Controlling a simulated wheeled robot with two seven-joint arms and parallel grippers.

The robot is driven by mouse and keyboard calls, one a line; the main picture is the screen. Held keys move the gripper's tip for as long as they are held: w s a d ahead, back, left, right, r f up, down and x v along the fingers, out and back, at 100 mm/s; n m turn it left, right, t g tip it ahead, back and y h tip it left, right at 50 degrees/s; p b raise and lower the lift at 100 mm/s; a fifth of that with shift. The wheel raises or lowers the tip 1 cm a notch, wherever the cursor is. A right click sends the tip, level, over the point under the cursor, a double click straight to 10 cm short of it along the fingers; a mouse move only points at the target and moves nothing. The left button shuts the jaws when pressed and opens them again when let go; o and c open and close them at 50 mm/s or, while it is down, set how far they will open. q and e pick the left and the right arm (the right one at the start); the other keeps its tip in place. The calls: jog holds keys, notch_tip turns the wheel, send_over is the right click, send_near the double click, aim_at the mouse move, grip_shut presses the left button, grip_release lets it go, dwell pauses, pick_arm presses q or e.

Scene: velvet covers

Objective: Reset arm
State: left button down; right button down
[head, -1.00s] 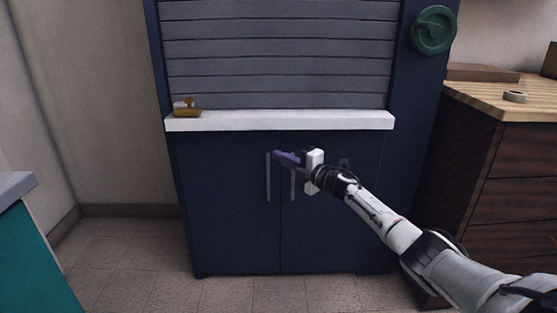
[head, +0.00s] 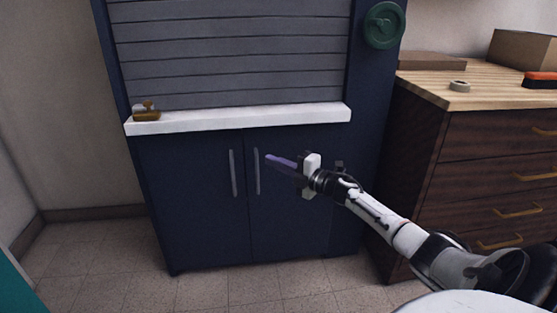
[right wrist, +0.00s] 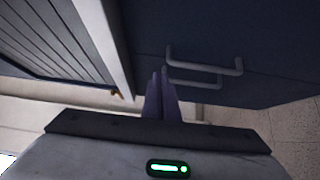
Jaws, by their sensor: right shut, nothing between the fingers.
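My right gripper (head: 268,157) reaches in from the right in the head view, in front of the right door of a dark blue cabinet (head: 190,210). Its purple fingers are together with nothing between them; they also show closed in the right wrist view (right wrist: 160,75). The fingertips appear just right of the right door handle (head: 257,171); whether they touch it is hard to tell. Both doors look closed, and the left handle (head: 233,173) stands beside the right one. My left gripper is not in view.
A white ledge (head: 240,118) with a brass stamp-like object (head: 147,114) juts out above the doors, under a grey slatted shutter (head: 230,55). A wooden drawer unit (head: 480,170) stands at the right, holding a tape roll (head: 459,86) and boxes. The floor in front is clear.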

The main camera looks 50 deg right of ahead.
jog(key=shift+s+d, duration=0.25)
jog(key=shift+s, duration=0.15)
